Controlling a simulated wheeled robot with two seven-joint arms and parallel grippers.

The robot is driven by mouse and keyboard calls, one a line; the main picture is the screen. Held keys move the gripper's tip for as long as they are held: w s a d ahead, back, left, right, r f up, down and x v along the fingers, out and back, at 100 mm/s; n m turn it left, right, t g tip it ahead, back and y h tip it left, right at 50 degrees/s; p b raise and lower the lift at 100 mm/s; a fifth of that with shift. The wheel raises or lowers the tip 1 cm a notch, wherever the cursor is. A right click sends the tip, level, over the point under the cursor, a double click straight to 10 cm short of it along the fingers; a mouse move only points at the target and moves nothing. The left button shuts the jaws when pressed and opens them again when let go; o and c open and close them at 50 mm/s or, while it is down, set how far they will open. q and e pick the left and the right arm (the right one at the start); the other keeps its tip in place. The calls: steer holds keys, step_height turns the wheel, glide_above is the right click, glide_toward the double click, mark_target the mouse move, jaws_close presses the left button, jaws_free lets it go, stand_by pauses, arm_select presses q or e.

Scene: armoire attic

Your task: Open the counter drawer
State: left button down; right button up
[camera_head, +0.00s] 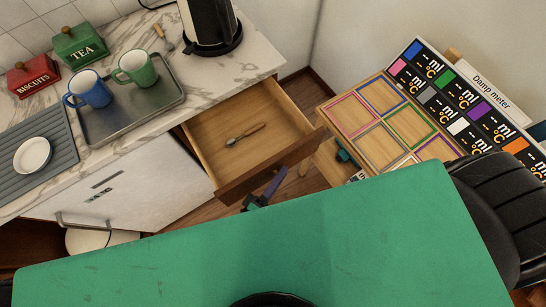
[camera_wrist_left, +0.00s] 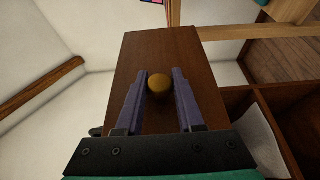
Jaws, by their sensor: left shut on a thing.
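The counter drawer (camera_head: 206,131) is pulled well out from under the marble counter, and its inside shows in the head view. A small utensil with a wooden handle (camera_head: 246,135) lies in it. In the left wrist view the dark brown drawer front (camera_wrist_left: 160,52) carries a round brass knob (camera_wrist_left: 160,82). My left gripper (camera_wrist_left: 159,90) has its purple fingers on either side of the knob, shut on it. In the head view the left gripper (camera_head: 274,182) is at the outer side of the drawer front, partly hidden behind my green top. My right gripper is not in view.
The marble counter (camera_head: 124,43) holds a metal tray (camera_head: 145,112) with a blue mug (camera_head: 92,91) and a green mug (camera_head: 139,68), plus a black kettle (camera_head: 212,25). A wooden stand with coloured frames (camera_head: 381,97) stands close to the drawer's right.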

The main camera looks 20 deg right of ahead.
arm_select(q)
steer(key=shift+s, duration=0.25)
steer(key=c, duration=0.6)
jaws_free()
steer(key=shift+o, duration=0.2)
steer(key=b+v, duration=0.1)
steer(key=v, duration=1.3)
steer(key=shift+s+a+b, duration=0.2)
steer(key=shift+b, duration=0.1)
steer(key=shift+f, duration=0.1)
